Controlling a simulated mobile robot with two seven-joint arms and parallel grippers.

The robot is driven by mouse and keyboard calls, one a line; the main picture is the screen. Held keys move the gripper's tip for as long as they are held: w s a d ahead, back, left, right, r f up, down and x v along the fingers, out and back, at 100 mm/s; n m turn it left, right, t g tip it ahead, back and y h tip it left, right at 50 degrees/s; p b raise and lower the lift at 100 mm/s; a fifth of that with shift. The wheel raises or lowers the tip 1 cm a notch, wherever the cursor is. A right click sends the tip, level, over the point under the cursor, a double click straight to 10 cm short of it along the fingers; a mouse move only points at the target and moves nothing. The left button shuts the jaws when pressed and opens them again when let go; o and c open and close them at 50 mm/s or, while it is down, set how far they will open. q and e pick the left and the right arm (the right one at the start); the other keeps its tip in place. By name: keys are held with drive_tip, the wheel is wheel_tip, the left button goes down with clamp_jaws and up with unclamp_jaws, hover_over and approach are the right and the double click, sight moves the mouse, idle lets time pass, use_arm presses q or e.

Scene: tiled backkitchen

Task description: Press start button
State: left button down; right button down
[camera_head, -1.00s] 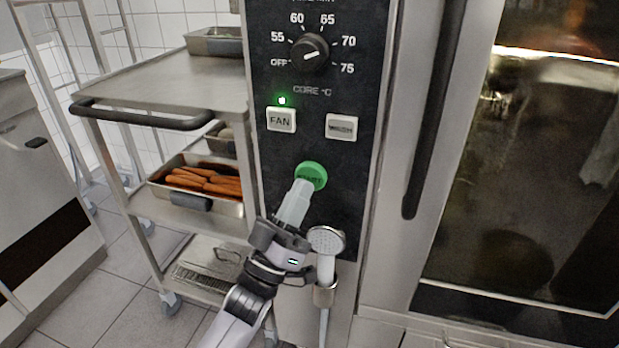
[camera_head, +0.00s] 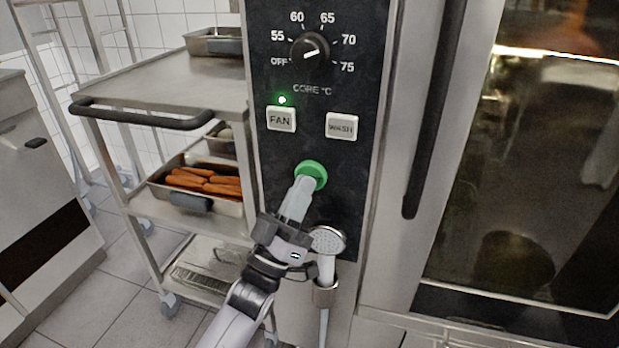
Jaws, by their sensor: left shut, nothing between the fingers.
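The round green start button (camera_head: 314,170) is on the black control panel of the oven, below the FAN (camera_head: 281,119) and WASH (camera_head: 341,126) buttons. My left gripper (camera_head: 303,182) is shut and empty. Its fingertips are over the lower left part of the green button and hide most of its label. They look to be at or touching its face; I cannot tell how far it is pushed in. A small green light (camera_head: 282,100) glows above FAN. My right gripper is not in view.
A hand shower (camera_head: 327,241) hangs just right of my left gripper. A steel trolley (camera_head: 165,82) with trays, one holding carrots (camera_head: 205,181), stands to the left. The core temperature knob (camera_head: 310,51) is above. The oven door handle (camera_head: 433,110) is to the right.

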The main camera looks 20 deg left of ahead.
use_arm(q)
drive_tip(key=shift+w, duration=0.15)
idle(0.4)
drive_tip(key=shift+s+p, duration=0.45)
drive_tip(key=shift+s, duration=0.35)
drive_tip(key=s+p, duration=0.2)
drive_tip(key=s, duration=0.3)
drive_tip(key=shift+a+p, duration=0.1)
drive_tip(key=shift+p, duration=0.2)
